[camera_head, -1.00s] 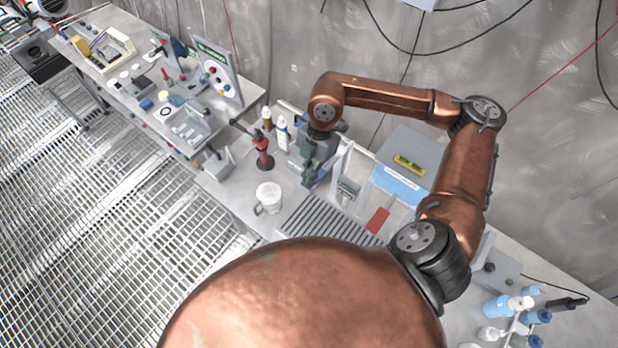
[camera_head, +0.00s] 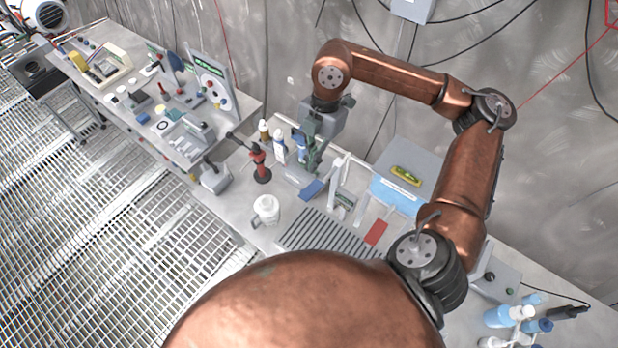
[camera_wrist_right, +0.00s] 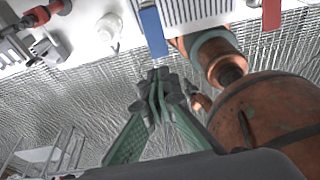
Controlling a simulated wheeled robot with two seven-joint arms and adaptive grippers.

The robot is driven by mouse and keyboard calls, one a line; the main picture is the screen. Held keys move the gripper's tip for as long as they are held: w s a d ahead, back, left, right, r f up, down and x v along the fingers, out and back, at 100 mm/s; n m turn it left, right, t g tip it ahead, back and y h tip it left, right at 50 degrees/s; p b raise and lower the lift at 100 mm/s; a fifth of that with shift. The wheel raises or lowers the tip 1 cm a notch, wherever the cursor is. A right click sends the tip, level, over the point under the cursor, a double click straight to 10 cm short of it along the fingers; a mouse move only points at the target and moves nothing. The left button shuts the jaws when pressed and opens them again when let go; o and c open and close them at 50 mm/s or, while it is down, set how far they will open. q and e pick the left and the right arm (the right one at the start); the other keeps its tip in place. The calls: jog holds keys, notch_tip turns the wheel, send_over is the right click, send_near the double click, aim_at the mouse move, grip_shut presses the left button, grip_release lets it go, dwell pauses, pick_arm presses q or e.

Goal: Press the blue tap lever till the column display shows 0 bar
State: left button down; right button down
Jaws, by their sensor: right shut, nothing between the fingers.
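The blue tap lever (camera_head: 313,189) juts out beside the drip grille on the bench. It also shows in the right wrist view (camera_wrist_right: 152,30), just beyond my fingertips. My right gripper (camera_head: 312,168) is shut and empty, pointing down just above and behind the lever. In the right wrist view its closed fingers (camera_wrist_right: 159,76) end close to the lever's near end; I cannot tell whether they touch. A small upright unit with a greenish panel (camera_head: 343,199), perhaps the column display, stands right of the lever. Its reading is too small to tell. My left gripper is not in view.
A white mug (camera_head: 266,210) and a red-and-black tool (camera_head: 260,165) stand left of the lever. White bottles (camera_head: 280,147) stand behind. The slatted grille (camera_head: 325,235) lies in front, a red plate (camera_head: 376,233) and a blue-fronted box (camera_head: 398,190) to the right.

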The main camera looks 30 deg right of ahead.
jog(key=shift+v, duration=1.45)
jog(key=shift+s, duration=0.1)
